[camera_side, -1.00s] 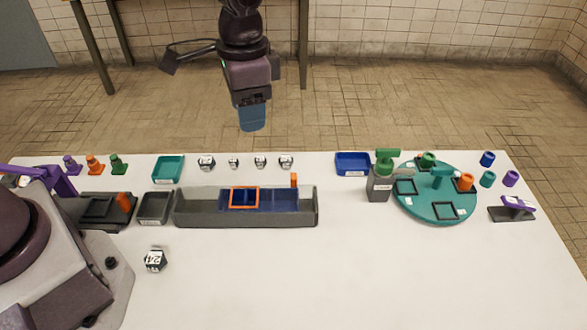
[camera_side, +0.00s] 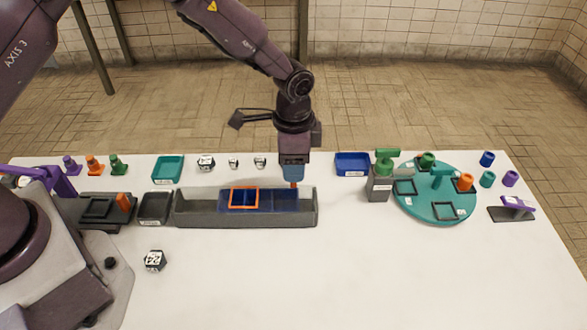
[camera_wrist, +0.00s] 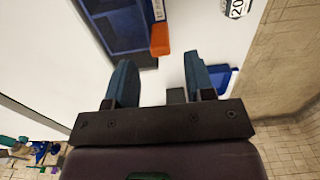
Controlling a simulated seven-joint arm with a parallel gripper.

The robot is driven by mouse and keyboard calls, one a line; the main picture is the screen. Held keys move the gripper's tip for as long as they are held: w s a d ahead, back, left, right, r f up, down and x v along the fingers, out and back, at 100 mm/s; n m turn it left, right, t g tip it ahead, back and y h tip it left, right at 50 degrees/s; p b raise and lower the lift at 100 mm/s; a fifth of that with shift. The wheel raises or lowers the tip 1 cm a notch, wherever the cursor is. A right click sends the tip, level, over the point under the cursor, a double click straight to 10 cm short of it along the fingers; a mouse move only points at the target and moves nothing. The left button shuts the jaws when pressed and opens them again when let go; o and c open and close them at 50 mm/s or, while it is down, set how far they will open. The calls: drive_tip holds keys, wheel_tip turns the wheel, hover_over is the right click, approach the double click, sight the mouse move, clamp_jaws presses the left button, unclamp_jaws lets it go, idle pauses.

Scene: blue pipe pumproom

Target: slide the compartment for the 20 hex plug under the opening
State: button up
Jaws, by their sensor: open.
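A blue sliding tray (camera_side: 285,200) with compartments lies in a long grey trough (camera_side: 195,207). An orange square frame (camera_side: 231,197), the opening, sits over its left part. An orange tab (camera_side: 294,185) stands at the tray's back edge, towards the right; it also shows in the wrist view (camera_wrist: 160,40). My gripper (camera_side: 293,176) is above and behind the tab. In the wrist view its teal fingers (camera_wrist: 158,72) are apart and empty, with the tab beyond the tips. A hex plug marked 20 (camera_wrist: 237,8) lies near the tab. The compartment labels are unreadable.
Several white-and-black hex plugs (camera_side: 206,162) stand behind the trough, and another (camera_side: 154,260) lies in front. A teal dish (camera_side: 168,168) and blue dish (camera_side: 352,163) flank them.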

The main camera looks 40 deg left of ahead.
drive_tip(key=shift+f, duration=1.3)
clamp_jaws()
drive_tip(key=shift+w+d, duration=1.15)
unclamp_jaws()
wheel_tip(320, 180, up, 13)
